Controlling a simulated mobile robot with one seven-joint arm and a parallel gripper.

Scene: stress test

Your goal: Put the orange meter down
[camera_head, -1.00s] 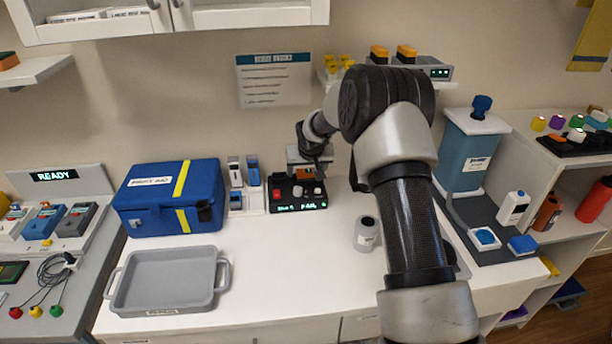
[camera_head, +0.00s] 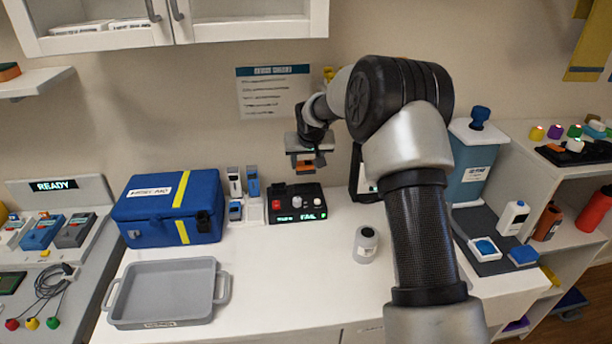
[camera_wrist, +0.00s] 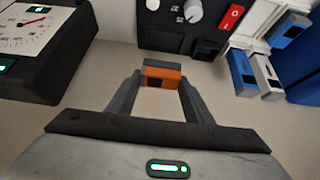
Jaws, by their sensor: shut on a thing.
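The orange meter (camera_head: 304,166) is a small orange and dark grey block. It is between the two fingers of my gripper (camera_head: 303,158), which is shut on it, in the air above and just behind the black test device (camera_head: 297,205). In the wrist view the orange meter (camera_wrist: 164,77) sits between the fingertips of my gripper (camera_wrist: 162,84), with the pale counter below it. The device has a red button, pale knobs and a lit display that seems to read FAIL; it also shows in the wrist view (camera_wrist: 160,38).
Blue and white meters (camera_head: 252,185) stand in a rack left of the device. A blue case (camera_head: 150,215), an empty grey tray (camera_head: 165,290) and a grey-white jar (camera_head: 366,244) are on the counter. A dial gauge box (camera_wrist: 60,60) is near my gripper. The counter's front middle is clear.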

